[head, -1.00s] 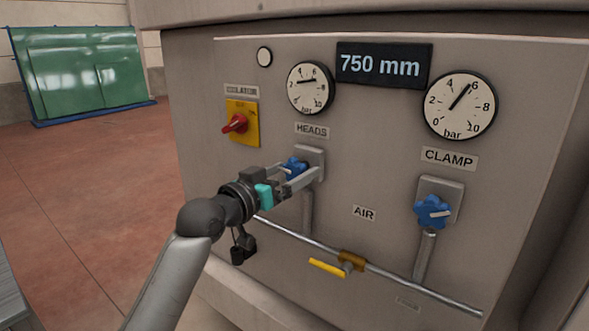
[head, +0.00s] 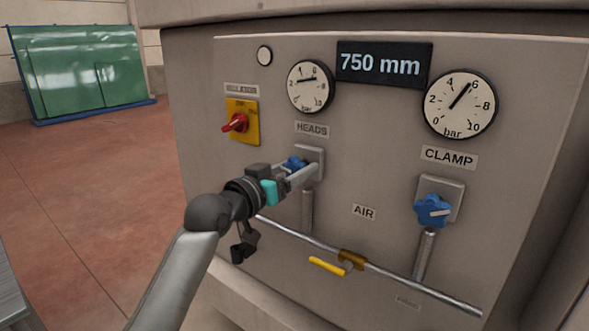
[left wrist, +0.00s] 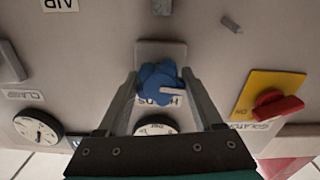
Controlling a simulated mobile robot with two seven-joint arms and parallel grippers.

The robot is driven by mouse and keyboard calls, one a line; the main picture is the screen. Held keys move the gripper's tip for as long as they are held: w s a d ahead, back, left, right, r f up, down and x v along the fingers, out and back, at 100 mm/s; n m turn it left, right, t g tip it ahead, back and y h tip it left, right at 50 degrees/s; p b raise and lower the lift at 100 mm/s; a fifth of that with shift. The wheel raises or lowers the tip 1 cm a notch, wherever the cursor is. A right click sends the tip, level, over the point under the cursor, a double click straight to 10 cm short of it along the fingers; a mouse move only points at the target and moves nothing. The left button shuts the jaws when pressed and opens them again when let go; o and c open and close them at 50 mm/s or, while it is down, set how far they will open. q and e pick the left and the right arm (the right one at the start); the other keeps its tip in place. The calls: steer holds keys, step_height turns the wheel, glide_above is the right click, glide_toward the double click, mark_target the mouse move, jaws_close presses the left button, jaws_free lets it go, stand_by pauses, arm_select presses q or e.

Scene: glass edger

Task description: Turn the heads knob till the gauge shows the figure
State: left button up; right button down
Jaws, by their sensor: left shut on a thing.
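The blue heads knob (head: 294,163) sits on the panel below the HEADS label (head: 312,129), partly hidden by my left gripper (head: 301,172). In the left wrist view the knob (left wrist: 158,85) lies between the two fingers of the gripper (left wrist: 160,75), one on each side, with its pale pointer mark showing. My left gripper is shut on this knob. The heads gauge (head: 310,88) is a white bar dial above it; its needle lies nearly level, and the exact reading is too small to tell. My right gripper is not in view.
The blue clamp knob (head: 433,211) and clamp gauge (head: 460,104) are to the right. A display (head: 383,66) reads 750 mm. A red and yellow isolator (head: 241,122) is up and left of the gripper. A pipe with a yellow-handled valve (head: 328,267) runs below.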

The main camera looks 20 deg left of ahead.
arm_select(q)
steer(key=c, duration=0.4)
steer(key=shift+c, duration=0.2)
steer(key=shift+m, duration=0.3)
steer(key=m+p, duration=0.1)
steer(key=m, duration=0.2)
steer(key=shift+m, duration=0.3)
steer(key=m+p, duration=0.3)
steer(key=m, duration=0.3)
steer(key=o, duration=1.4)
steer(key=shift+d, duration=0.1)
steer(key=shift+c, duration=0.2)
